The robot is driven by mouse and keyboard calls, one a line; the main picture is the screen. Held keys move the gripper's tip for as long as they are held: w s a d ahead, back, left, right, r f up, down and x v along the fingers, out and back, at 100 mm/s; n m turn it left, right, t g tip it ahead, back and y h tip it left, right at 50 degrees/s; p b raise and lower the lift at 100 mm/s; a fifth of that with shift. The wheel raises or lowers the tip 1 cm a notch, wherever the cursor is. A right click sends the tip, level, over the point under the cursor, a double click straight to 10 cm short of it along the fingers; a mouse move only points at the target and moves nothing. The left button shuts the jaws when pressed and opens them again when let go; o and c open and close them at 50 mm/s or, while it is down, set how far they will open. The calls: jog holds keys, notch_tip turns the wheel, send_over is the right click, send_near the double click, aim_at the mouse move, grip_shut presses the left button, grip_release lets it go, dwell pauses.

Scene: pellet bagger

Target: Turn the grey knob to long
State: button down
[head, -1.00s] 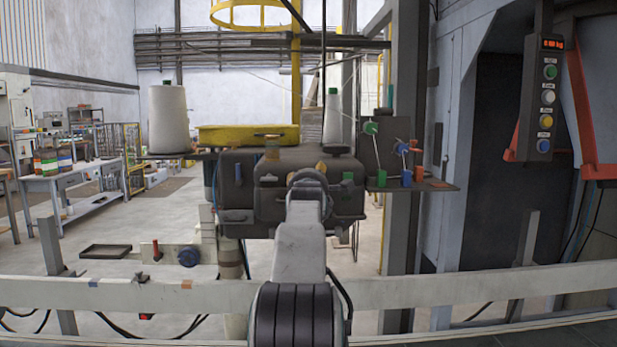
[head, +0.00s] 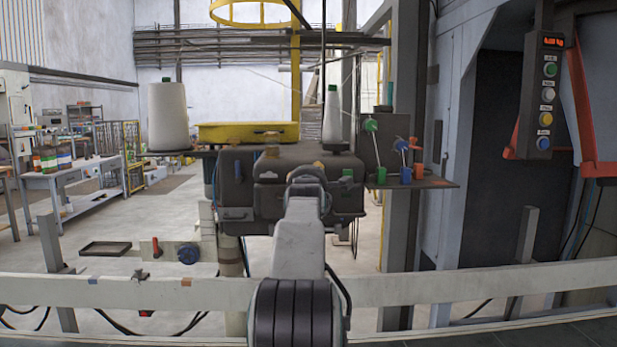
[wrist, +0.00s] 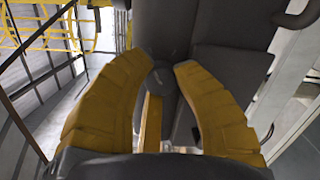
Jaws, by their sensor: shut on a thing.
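A dark grey knob (wrist: 162,80) shows in the wrist view, small and round, on the front of a dark machine housing (wrist: 162,28). My gripper (wrist: 163,70) has its two yellow fingers closed in on either side of the knob, and it is shut on it. The knob's markings and which setting it points at cannot be read. In the head view the dark sewing machine (head: 237,192) stands straight ahead. My arm reaches to its front and hides the knob and most of the gripper there.
A pale rail (head: 120,292) runs across in front of the machine. A white thread cone (head: 168,117) stands at the left, a smaller one (head: 332,120) at the back. A button box (head: 543,95) hangs at the right. A bracket (head: 415,182) with coloured parts juts out right.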

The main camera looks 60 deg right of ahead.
jog(key=shift+s+m, duration=0.1)
jog(key=shift+m, duration=0.3)
jog(key=m+p, duration=0.1)
jog(key=m, duration=0.1)
jog(key=shift+r+m, duration=0.1)
jog(key=shift+m, duration=0.3)
jog(key=shift+m+p, duration=0.3)
jog(key=shift+m, duration=1.5)
jog(key=c, duration=0.9)
grip_release()
jog(key=shift+c, duration=0.2)
jog(key=shift+a, duration=0.1)
jog(key=v, duration=1.1)
jog(key=shift+a, duration=0.3)
jog(key=shift+s+r, duration=0.1)
jog(key=shift+r, duration=0.05)
